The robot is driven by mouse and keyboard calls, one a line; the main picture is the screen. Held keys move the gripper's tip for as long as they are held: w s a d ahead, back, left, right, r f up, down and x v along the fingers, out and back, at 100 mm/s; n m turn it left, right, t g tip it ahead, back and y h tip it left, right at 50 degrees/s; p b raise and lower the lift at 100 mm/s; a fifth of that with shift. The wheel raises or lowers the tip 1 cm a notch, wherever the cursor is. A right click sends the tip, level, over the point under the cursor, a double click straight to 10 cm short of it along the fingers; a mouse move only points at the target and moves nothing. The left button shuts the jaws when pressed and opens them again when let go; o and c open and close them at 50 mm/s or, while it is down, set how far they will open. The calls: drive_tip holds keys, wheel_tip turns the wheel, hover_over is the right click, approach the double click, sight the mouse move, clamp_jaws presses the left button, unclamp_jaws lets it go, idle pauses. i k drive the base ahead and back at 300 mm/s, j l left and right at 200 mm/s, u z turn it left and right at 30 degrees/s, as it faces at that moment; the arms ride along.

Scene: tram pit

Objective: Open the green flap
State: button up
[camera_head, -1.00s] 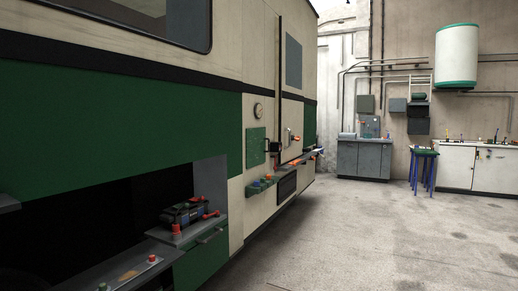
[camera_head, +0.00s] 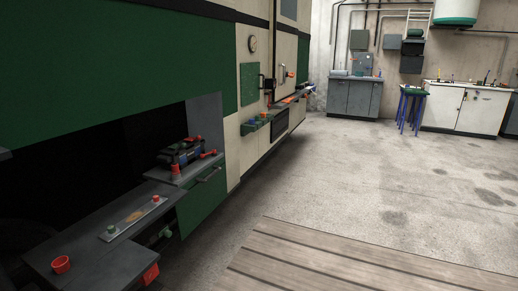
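A small green square panel (camera_head: 249,84) is on the cream side of the tram, below a round gauge (camera_head: 253,44). It looks closed and flush with the wall. A second green panel (camera_head: 201,203) with a bar handle (camera_head: 209,174) is lower and nearer, below the grey shelf. I cannot tell which of these two is the green flap. My gripper is not in view.
A grey shelf with a metal strip (camera_head: 135,217) and a red cup (camera_head: 61,264) juts out at front left. Wooden planks (camera_head: 330,262) lie on the floor at the front. The concrete floor (camera_head: 370,165) to the right is clear. A blue-legged stool (camera_head: 411,107) stands near the back cabinets.

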sight(250, 74)
drive_tip(key=i, duration=2.65)
drive_tip(key=i+z, duration=0.1)
drive_tip(key=i, duration=1.25)
drive_tip(key=i+j, duration=0.2)
drive_tip(key=i, duration=1.1)
